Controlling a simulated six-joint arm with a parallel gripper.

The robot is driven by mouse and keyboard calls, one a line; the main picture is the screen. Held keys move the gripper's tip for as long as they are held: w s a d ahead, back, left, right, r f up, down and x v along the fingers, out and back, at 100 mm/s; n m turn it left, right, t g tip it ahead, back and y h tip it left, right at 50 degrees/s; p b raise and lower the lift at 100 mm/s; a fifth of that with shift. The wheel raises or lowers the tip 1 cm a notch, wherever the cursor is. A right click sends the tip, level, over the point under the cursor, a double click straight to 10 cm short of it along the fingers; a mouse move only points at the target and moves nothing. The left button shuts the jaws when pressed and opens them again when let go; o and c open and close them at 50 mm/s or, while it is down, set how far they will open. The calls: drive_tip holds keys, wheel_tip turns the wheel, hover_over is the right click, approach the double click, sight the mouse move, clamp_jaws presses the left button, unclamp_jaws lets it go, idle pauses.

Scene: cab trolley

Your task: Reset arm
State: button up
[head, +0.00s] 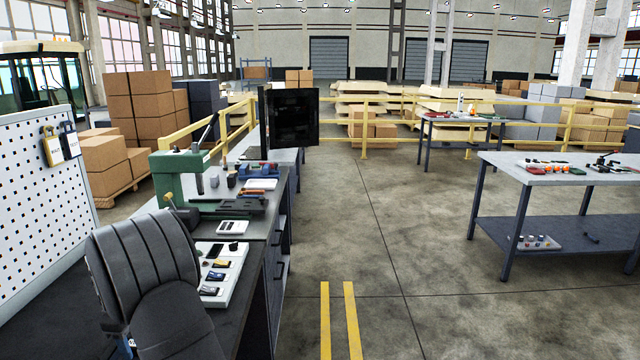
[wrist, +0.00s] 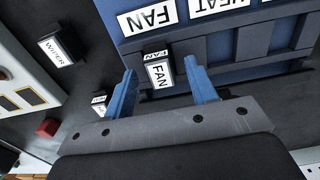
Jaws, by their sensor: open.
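My gripper (wrist: 160,66) shows in the wrist view with its two blue fingers spread apart. A small dark block with a white FAN label (wrist: 159,74) lies between the fingers, with visible gaps on both sides. It sits at a slot in a dark rail along a blue panel (wrist: 118,22), below a larger FAN label. I cannot tell how deep it sits. My gripper cannot be made out in the head view.
A WIPER-labelled block (wrist: 58,50) and a red piece (wrist: 47,127) lie left of the gripper on a dark surface. In the head view, a green press (head: 180,172) and a white tray (head: 222,272) stand on the left bench. Open floor (head: 400,260) lies between the benches.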

drive_tip(key=shift+f, duration=0.15)
wheel_tip(320, 180, up, 17)
wheel_tip(320, 180, down, 17)
drive_tip(key=shift+r, duration=0.15)
wheel_tip(320, 180, up, 11)
drive_tip(key=shift+f, duration=0.2)
idle(0.7)
idle(1.3)
